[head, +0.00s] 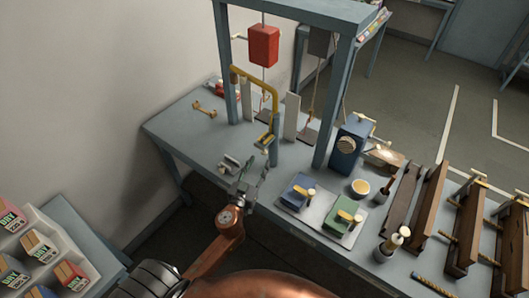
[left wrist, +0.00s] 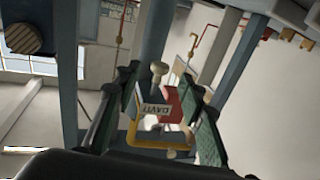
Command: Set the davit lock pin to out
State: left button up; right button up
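The yellow davit (head: 274,100) stands on the blue-grey bench, its arm curving over to the left. Its foot carries a small plate (head: 265,141). In the left wrist view a pale plate lettered "DAVIT" (left wrist: 160,109) shows between my fingers, with a pale round-headed pin (left wrist: 158,70), seemingly the lock pin, just above it. Part of the yellow davit (left wrist: 160,141) shows below. My left gripper (head: 242,166) is open, its green-padded fingers (left wrist: 164,100) apart and seemingly empty, short of the davit's foot. Whether the pin is in or out I cannot tell. My right gripper is not in view.
A red block (head: 264,45) hangs from the blue-grey frame (head: 290,10) over the bench. Frame posts stand beyond the davit. A tray (head: 318,218) with blue and green units and a blue box (head: 347,146) stand to the right. The bench left of the davit is mostly clear.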

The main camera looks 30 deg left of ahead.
aim_at(264, 153)
pick_arm(q)
jog(key=w, duration=0.3)
jog(key=w+a+p, duration=0.1)
jog(key=w, duration=0.2)
jog(key=shift+w+a, duration=0.15)
jog(key=shift+w, duration=0.1)
jog(key=shift+c, duration=0.4)
grip_shut()
